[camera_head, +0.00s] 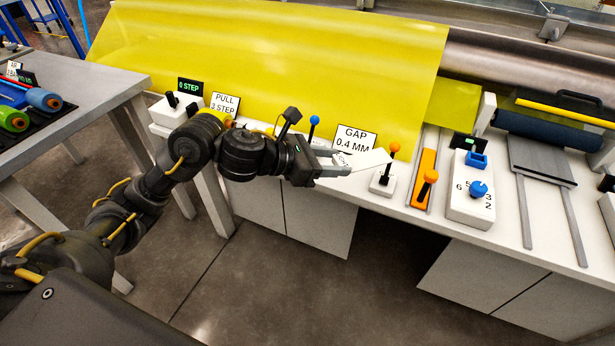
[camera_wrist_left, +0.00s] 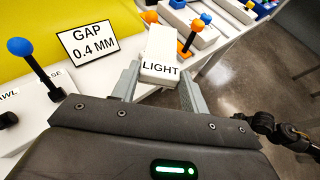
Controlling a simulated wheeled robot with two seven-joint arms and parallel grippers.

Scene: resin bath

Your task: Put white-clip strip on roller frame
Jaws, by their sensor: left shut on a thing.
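My left gripper (camera_head: 335,162) is shut on a white flat strip (camera_head: 370,161) and holds it in front of the bench edge. In the left wrist view the strip (camera_wrist_left: 160,50) sticks out between the two grey fingers (camera_wrist_left: 158,88), and the word LIGHT shows at its near end. No clip can be made out on it. At the right of the head view a dark blue roller (camera_head: 548,128) lies under a yellow bar, behind a grey plate (camera_head: 540,160) on two rails. I cannot tell which part is the roller frame. My right gripper is not seen.
A yellow sheet (camera_head: 270,65) slopes down behind the bench. A GAP 0.4 MM sign (camera_head: 356,139), an orange-knobbed lever (camera_head: 394,147), an orange slider (camera_head: 427,177) and a numbered dial box (camera_head: 470,205) line the bench. A table (camera_head: 85,85) with spools stands left.

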